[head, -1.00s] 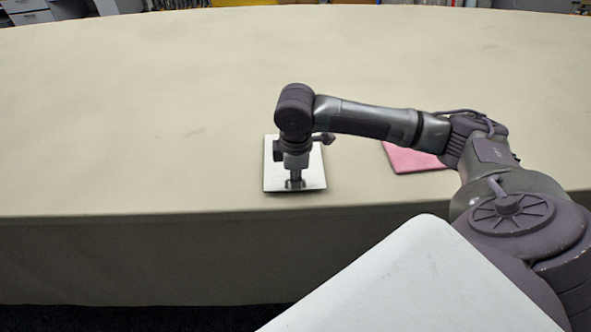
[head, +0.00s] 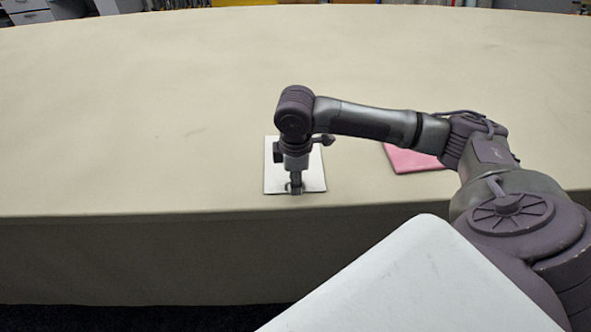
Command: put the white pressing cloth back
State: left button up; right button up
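A flat, whitish square (head: 312,173), which looks like the white pressing cloth, lies on the table near its front edge. My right gripper (head: 295,188) points straight down at the near edge of this square, and its wrist hides part of the middle and far side. The fingertips are very small here and I cannot tell whether they are open or pinching the cloth. The square looks flat on the table. My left gripper is not in view.
A pink flat square (head: 410,160) lies to the right on the table, partly hidden by my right arm. The beige cloth-covered table (head: 150,110) is clear to the left and behind. Its front edge runs just below the white square.

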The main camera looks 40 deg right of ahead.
notch_tip(320, 180, up, 12)
jog(key=s+a+f+m+t+y, duration=0.1)
jog(key=s+a+f+m+y, duration=0.1)
jog(key=s+a+f, duration=0.35)
jog(key=s+a+f+m+t+y, duration=0.1)
jog(key=s+a+f+m+t, duration=0.15)
jog(key=a+f, duration=0.6)
jog(key=s+d+f+m+h, duration=0.1)
jog(key=s+d+f+m, duration=0.2)
jog(key=s, duration=0.2)
jog(key=s+d+f+m+h, duration=0.1)
jog(key=s+d+f+m, duration=0.1)
jog(key=s+d, duration=0.3)
notch_tip(320, 180, down, 28)
jog(key=s+g, duration=0.2)
jog(key=s, duration=0.1)
jog(key=s+d+f, duration=0.2)
jog(key=s+f, duration=1.2)
jog(key=s, duration=0.1)
jog(key=shift+s+f+g+h, duration=0.15)
jog(key=shift+s+g+h, duration=0.1)
jog(key=shift+g+h, duration=0.15)
